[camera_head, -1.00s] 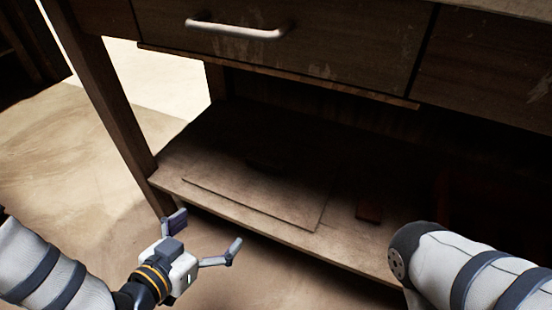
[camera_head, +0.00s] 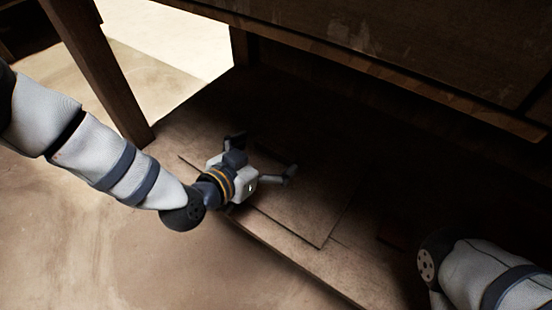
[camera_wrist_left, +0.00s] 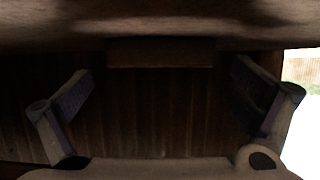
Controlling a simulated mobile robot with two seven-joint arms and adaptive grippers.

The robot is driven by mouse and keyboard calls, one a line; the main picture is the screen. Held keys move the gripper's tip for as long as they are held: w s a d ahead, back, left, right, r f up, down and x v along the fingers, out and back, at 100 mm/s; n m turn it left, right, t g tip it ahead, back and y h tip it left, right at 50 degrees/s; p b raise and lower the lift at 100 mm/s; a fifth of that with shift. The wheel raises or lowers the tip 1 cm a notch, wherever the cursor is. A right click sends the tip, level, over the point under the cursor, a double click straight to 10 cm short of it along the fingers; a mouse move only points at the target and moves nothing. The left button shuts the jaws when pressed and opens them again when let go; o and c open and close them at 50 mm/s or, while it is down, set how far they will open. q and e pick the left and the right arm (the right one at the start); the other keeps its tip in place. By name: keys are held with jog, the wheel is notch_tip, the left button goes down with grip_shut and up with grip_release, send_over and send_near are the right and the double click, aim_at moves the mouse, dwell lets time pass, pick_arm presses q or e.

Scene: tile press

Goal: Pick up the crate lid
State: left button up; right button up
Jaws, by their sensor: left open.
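The crate lid (camera_head: 308,222) looks like a thin flat wooden board lying on the low shelf under the workbench. Its far part is in deep shadow. My left gripper (camera_head: 264,154) is open over the lid, its fingers spread and pointing into the shelf space. In the left wrist view, the open fingers (camera_wrist_left: 161,70) stand on either side of a dark block (camera_wrist_left: 160,52), which may be the lid's handle. I see no contact with it. My right gripper is out of view; only part of my right arm shows at the lower right.
The bench's upper body (camera_head: 400,50) hangs over the shelf and limits room above. Open floor (camera_head: 160,265) lies in front.

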pick_arm(q)
jog(key=shift+w+d+f, duration=0.4)
jog(key=shift+w+f, duration=0.15)
jog(key=shift+w, duration=0.1)
jog(key=shift+w+d+r+b, duration=0.1)
jog(key=shift+w+d+b, duration=0.15)
jog(key=shift+b, duration=0.05)
jog(key=shift+r, duration=0.1)
jog(key=c, duration=1.4)
